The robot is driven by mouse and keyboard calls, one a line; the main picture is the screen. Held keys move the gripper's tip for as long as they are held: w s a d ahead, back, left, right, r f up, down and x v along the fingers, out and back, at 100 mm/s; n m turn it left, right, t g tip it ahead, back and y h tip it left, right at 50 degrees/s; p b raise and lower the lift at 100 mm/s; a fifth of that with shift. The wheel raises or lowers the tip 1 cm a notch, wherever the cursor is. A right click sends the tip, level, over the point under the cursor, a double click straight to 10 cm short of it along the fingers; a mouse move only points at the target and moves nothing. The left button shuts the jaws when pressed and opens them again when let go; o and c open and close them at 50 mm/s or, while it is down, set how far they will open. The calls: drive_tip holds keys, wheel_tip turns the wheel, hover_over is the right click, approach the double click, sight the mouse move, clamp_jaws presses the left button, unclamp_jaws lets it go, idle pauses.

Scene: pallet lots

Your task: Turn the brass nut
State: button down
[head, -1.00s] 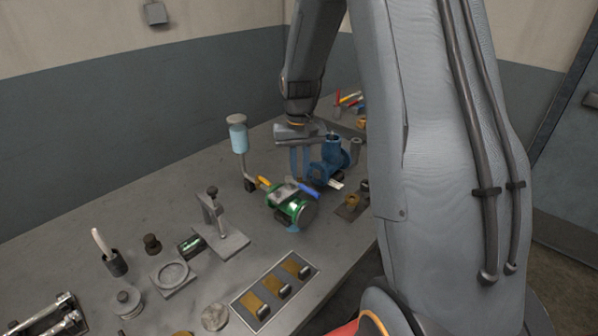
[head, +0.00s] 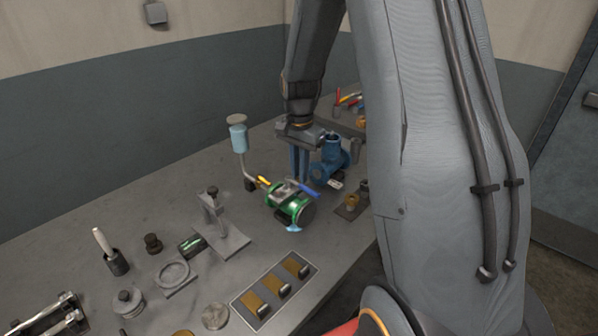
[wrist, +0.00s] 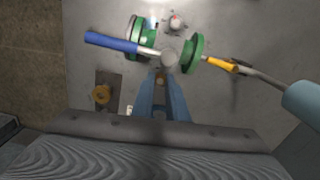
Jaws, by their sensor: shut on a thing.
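A green flanged valve (head: 285,201) lies on the bench, with a blue-handled lever (wrist: 112,42) and a yellow-handled tool (wrist: 221,65) against it. My gripper (head: 301,179) points down just behind it in the head view. In the wrist view, my blue fingers (wrist: 160,80) meet at the valve's near side, shut on a small brass-coloured piece, the brass nut (wrist: 160,76). The fingers cover most of it. In the head view the nut is hidden. Another brass piece (wrist: 101,95) sits on a dark plate to the left of my fingers.
A blue pipe fitting (head: 330,168) stands close to the right of my fingers. A light-blue cup on a bent stem (head: 238,138) stands to the left. A metal stand (head: 218,222) and a tray with brass plates (head: 275,286) lie nearer.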

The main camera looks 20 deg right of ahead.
drive_tip(key=shift+r+m, duration=0.1)
drive_tip(key=shift+m, duration=0.5)
drive_tip(key=c, duration=2)
unclamp_jaws()
wheel_tip(320, 180, up, 8)
drive_tip(key=shift+f+b, duration=0.15)
drive_tip(key=shift+b, duration=1)
drive_tip(key=shift+s, duration=0.1)
